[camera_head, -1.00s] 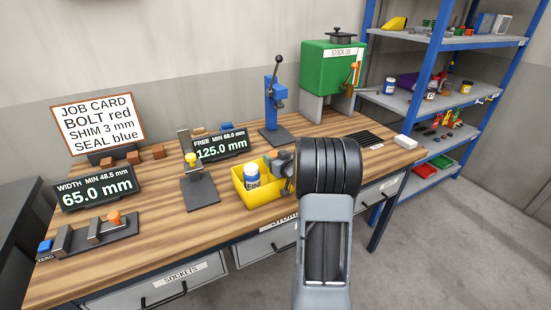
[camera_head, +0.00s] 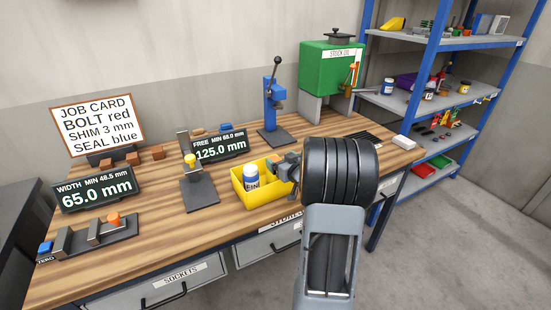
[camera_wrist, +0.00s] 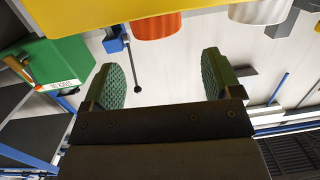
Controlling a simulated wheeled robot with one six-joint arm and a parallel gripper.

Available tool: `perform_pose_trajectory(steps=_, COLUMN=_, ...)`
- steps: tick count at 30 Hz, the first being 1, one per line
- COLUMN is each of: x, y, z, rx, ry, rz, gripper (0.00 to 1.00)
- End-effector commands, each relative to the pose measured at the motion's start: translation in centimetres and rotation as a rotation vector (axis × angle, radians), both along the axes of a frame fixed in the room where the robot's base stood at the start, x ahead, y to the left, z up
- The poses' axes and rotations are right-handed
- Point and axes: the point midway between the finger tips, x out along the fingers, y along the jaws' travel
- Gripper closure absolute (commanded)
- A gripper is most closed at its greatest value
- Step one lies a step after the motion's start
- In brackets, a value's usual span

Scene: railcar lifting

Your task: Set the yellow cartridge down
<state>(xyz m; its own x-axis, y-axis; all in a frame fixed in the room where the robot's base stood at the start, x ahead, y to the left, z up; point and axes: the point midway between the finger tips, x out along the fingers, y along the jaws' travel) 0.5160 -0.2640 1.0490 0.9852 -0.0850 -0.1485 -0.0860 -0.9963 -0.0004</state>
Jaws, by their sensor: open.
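I cannot make out a yellow cartridge for certain in either view. My gripper (camera_head: 284,172) is at the right end of the yellow bin (camera_head: 268,197) in the head view, partly hidden by my own wrist. In the wrist view my gripper (camera_wrist: 164,78) has its two green ribbed pads wide apart with nothing between them. An orange cylinder (camera_wrist: 157,26) and a pale cylinder (camera_wrist: 262,11) show beyond the pads, at the top. A yellow surface (camera_wrist: 80,12) fills the top left there.
The bin holds a blue-capped bottle (camera_head: 251,175). Left of it stands a gauge with a yellow knob (camera_head: 190,159). Behind are a blue lever press (camera_head: 273,100) and a green tank (camera_head: 328,68). Bare wood (camera_head: 150,205) lies between the gauges. A blue shelf rack (camera_head: 436,90) is at right.

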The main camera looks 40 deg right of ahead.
Motion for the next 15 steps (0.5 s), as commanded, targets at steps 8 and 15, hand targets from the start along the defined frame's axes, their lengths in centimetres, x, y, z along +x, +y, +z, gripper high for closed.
perform_pose_trajectory(steps=8, x=-5.0, y=0.4, z=0.7, rx=0.0, ry=-0.001, rz=-0.002, gripper=0.16)
perform_pose_trajectory(steps=15, x=-6.7, y=0.8, z=1.2, rx=-0.007, ry=0.01, rz=-0.008, gripper=0.16)
